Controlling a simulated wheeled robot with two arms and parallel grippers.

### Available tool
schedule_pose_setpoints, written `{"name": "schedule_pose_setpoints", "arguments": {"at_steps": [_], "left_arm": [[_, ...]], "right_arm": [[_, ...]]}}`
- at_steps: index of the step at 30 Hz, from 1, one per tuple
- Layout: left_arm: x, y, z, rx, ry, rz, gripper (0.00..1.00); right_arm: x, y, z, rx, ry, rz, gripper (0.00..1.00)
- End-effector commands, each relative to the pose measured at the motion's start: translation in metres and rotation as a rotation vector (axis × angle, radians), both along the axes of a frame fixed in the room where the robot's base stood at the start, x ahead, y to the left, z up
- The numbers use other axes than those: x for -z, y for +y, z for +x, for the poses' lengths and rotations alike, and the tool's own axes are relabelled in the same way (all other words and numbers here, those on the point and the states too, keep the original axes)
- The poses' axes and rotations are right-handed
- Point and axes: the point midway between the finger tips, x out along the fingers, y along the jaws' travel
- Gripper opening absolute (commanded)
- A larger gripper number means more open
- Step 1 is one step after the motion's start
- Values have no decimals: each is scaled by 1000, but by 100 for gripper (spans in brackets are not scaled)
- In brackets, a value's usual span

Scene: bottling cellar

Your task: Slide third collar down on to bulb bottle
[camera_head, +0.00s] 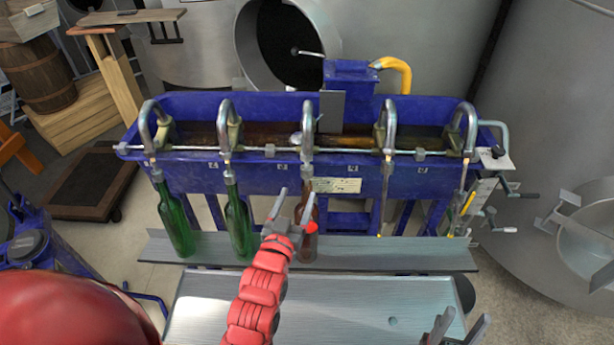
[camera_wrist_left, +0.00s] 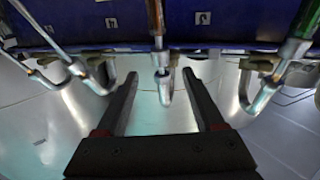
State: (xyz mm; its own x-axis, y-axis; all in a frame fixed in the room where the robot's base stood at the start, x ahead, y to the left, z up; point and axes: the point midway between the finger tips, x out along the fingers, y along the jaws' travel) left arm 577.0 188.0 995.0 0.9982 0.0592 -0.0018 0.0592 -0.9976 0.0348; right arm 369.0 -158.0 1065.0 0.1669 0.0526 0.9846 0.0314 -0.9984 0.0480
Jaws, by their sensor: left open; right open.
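The brown bottle (camera_head: 308,250), probably the bulb bottle, stands on the grey shelf under the third, middle spout (camera_head: 308,120). My left gripper partly covers it, so its shape is unclear. In the left wrist view a spout end (camera_wrist_left: 163,62) lies between the two open fingers (camera_wrist_left: 160,82), apparently not touched. My right gripper (camera_head: 456,330) is open and empty at the bottom right.
Two green bottles (camera_head: 238,220) stand under the two left spouts; the two right spouts have none. A blue trough (camera_head: 225,110) carries the spouts along a bar. The grey shelf (camera_head: 400,255) and the metal table (camera_head: 345,310) are mostly clear.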

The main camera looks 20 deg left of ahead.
Motion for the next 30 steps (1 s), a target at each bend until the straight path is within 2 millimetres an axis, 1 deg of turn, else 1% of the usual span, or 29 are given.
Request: {"name": "schedule_pose_setpoints", "arguments": {"at_steps": [1, 2, 3, 5, 7, 9, 12, 15, 20, 28, 29, 30], "left_arm": [[-5, 1, 11, -1, -6, 0, 70], [-5, 1, 17, -1, -6, 0, 70], [-6, 2, 26, 0, -1, 1, 70], [-8, 3, 39, -1, -4, 1, 70], [-5, 4, 53, -1, 2, 0, 70], [-7, 4, 66, -1, -1, 0, 70], [-5, 5, 81, -1, -1, 0, 70], [-5, 6, 91, 0, -2, 0, 70], [-3, 6, 100, 0, 1, -1, 70], [-2, 6, 101, 0, 0, -1, 70], [-2, 6, 101, 0, -1, -1, 67], [-2, 6, 101, 0, -1, -1, 59]], "right_arm": [[-2, 0, 0, 0, -1, 0, 50], [-2, 0, 0, 0, -1, 0, 50], [-8, 0, 0, 0, -1, 0, 50], [-13, 0, 0, 0, -1, 0, 50], [-17, 0, 0, 0, -1, 0, 50], [-20, 0, 0, 0, -1, 0, 50], [-24, 0, 0, 0, -1, 0, 50], [-26, 0, 0, 0, -1, 0, 50], [-28, 0, 0, 0, -1, 0, 50], [-28, 0, 0, 0, -1, 0, 50], [-28, 0, 0, 0, -1, 0, 50], [-28, 0, 0, 0, -1, 0, 50]]}}
